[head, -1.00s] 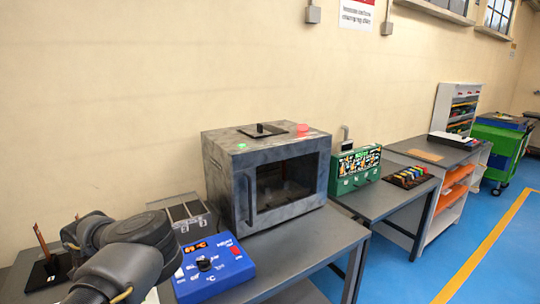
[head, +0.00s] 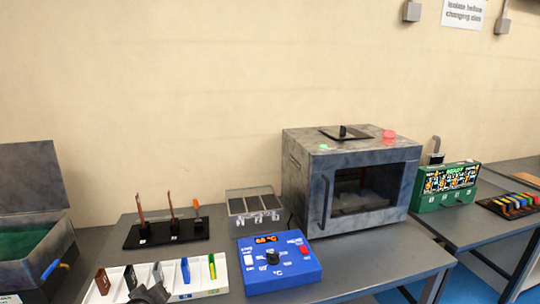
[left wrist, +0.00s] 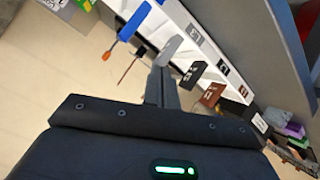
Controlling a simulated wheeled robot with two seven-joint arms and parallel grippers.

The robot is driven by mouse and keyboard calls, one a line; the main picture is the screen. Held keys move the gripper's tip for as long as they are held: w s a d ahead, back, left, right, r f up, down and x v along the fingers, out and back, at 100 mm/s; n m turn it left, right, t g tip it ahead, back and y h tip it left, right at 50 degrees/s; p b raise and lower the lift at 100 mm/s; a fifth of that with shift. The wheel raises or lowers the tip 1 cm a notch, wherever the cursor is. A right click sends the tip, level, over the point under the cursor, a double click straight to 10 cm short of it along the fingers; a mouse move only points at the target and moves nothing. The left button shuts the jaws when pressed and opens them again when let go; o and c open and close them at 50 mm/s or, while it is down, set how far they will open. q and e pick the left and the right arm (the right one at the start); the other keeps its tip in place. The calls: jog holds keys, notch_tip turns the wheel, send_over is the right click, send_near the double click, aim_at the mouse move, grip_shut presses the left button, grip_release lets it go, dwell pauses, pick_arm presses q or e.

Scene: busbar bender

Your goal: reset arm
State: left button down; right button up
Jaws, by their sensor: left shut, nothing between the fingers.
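In the left wrist view my left gripper (left wrist: 160,86) is shut and empty, its narrow fingers pressed together. It points toward the white rack (left wrist: 232,92), and I cannot tell the gap between them. In the head view a small dark part, probably of my left arm, shows at the bottom edge in front of the white rack (head: 203,292). My right gripper is in neither view.
A blue control box (head: 277,265) and a grey oven (head: 350,180) stand on the grey table. A black stand (head: 152,234) with upright copper bars is behind the rack. An open grey chest (head: 38,257) is at the left.

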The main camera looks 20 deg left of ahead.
pick_arm(q)
jog(key=s+d+f+m+g+h, duration=0.3)
jog(key=s+d+f+m, duration=0.4)
jog(key=s+d, duration=0.45)
jog(key=s+d+f+m+g+h, duration=0.35)
jog(key=s+d+f+m, duration=0.35)
jog(key=s+d, duration=0.4)
notch_tip(320, 180, down, 28)
jog(key=s+g+b, duration=0.2)
jog(key=s+a+f, duration=0.2)
jog(key=s+f, duration=1.2)
jog(key=s, duration=0.1)
jog(key=shift+a+f+b, duration=0.15)
jog(key=shift+f+b, duration=0.1)
jog(key=shift+b, duration=0.05)
jog(key=shift+g+y, duration=0.25)
